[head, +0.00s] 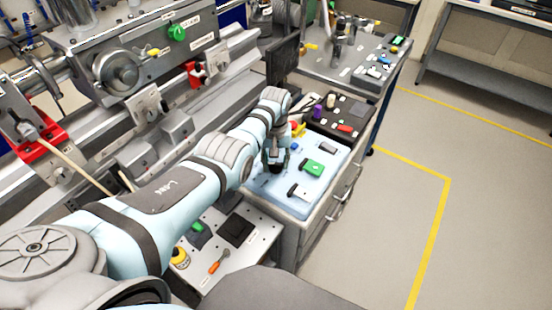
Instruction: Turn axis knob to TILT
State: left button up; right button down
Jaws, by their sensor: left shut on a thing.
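My left gripper (277,168) points down at the left part of a light blue panel (322,190) on top of a grey cabinet. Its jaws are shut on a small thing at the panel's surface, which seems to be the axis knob. The jaws hide almost all of it, so I cannot tell which way it points. No TILT marking is readable at this size. To the right of the jaws on the panel are a green part (312,168), a white part (299,191) and a dark grey part (328,148). My right gripper is not in view.
A dark tray (350,108) with small coloured parts lies behind the panel. A grey machine with a handwheel (118,70) stands at the left. Open floor with yellow lines lies right.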

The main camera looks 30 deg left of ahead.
aim_at(276, 164)
pick_arm(q)
jog(key=m, duration=0.4)
jog(key=shift+m+p, duration=0.3)
jog(key=m, duration=0.5)
jog(key=shift+m, duration=0.3)
jog(key=o, duration=1.2)
jog(key=shift+w, duration=0.1)
jog(key=shift+c, duration=0.2)
notch_tip(276, 164, up, 12)
